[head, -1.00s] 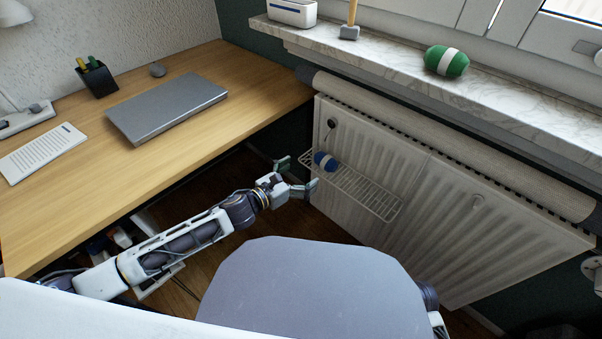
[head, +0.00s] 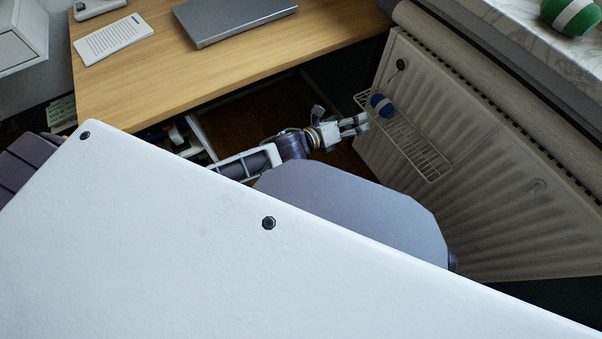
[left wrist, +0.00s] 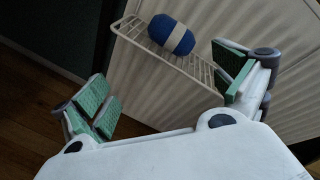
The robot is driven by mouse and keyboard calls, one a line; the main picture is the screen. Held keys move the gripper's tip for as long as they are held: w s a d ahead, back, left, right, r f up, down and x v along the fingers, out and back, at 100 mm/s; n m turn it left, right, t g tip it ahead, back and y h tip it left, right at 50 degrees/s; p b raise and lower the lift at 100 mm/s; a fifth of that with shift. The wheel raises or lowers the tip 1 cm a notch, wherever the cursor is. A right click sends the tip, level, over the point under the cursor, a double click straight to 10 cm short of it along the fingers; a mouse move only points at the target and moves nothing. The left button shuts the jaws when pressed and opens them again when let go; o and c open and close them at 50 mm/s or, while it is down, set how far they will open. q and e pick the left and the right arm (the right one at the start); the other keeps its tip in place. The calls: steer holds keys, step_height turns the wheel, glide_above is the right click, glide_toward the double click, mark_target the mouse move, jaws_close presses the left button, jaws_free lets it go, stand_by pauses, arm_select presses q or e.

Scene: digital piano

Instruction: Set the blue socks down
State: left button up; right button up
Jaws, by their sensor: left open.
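The blue socks (head: 382,105) are a rolled bundle with a white band. They rest on the wire rack (head: 428,158) that hangs on the radiator. In the left wrist view, the blue socks (left wrist: 172,34) lie on the rack (left wrist: 140,36) beyond my fingers. My left gripper (head: 350,124) is just left of the socks in the head view, apart from them. In the left wrist view my left gripper (left wrist: 165,95) has its green-padded fingers spread wide with nothing between them. My right gripper is not in view.
The white radiator (head: 480,170) stands at the right, under the windowsill (head: 530,40). A green bundle with a white band (head: 570,14) sits on the sill. The wooden desk (head: 170,75) holds a closed laptop (head: 230,18). My own white body covers the lower head view.

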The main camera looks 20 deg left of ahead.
arm_select(q)
steer(key=s+a+f+n+g+y, duration=0.1)
steer(key=s+a+f+n+g, duration=0.2)
steer(key=s+f+n, duration=0.4)
steer(key=s+a+f+n+g+y, duration=0.2)
steer(key=s+f+n, duration=0.4)
steer(key=s+n, duration=0.8)
steer(key=a+n+g, duration=0.1)
steer(key=n+g, duration=0.1)
steer(key=n, duration=0.7)
steer(key=shift+a+f+n+g+y, duration=0.15)
steer(key=shift+f+n+g+y, duration=0.15)
steer(key=shift+f+g, duration=0.1)
